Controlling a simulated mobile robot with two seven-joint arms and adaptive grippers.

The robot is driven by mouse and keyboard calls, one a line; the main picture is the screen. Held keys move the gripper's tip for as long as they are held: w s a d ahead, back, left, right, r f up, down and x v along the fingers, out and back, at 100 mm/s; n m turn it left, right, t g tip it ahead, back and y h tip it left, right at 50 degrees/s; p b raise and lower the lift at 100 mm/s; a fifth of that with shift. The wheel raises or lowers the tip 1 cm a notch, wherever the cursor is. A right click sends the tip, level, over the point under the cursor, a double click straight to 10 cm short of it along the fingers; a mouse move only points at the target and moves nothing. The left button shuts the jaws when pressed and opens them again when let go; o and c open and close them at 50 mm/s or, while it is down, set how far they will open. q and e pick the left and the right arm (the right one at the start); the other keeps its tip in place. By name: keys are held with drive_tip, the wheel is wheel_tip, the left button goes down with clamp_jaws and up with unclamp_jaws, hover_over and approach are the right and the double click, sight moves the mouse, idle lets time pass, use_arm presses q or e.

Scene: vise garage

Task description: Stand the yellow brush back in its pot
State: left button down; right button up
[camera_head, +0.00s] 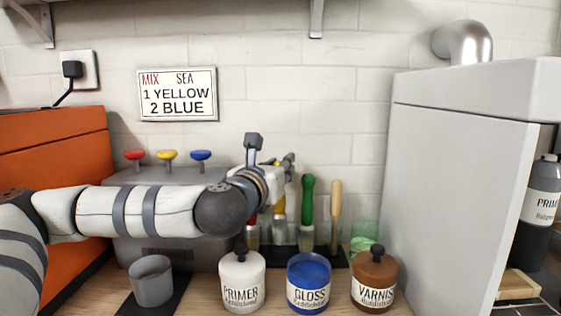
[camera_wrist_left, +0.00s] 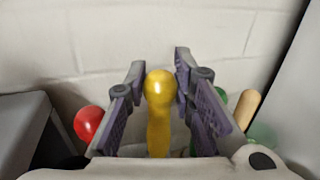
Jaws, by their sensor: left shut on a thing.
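The yellow brush (camera_head: 279,205) stands about upright at the back of the bench, partly hidden by my left arm. Its rounded yellow handle (camera_wrist_left: 159,110) is between the purple-padded fingers in the left wrist view. My left gripper (camera_wrist_left: 160,90) is shut on this handle. In the head view the left gripper (camera_head: 287,165) is mostly hidden behind its wrist. A clear pot (camera_head: 279,236) is below the yellow handle. I cannot tell whether the brush rests on the pot's bottom. My right gripper is not in view.
A green-handled brush (camera_head: 307,200) and a wooden-handled one (camera_head: 335,210) stand close on the right. A red handle (camera_wrist_left: 88,122) is on the left. Primer (camera_head: 242,280), gloss (camera_head: 308,283) and varnish (camera_head: 374,280) containers stand in front. A grey cabinet (camera_head: 450,180) bounds the right.

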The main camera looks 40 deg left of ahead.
use_arm(q)
drive_tip(key=shift+r, duration=0.1)
drive_tip(key=c, duration=1.3)
unclamp_jaws()
wheel_tip(320, 180, up, 10)
drive_tip(key=shift+r, duration=0.1)
drive_tip(key=shift+f, duration=0.2)
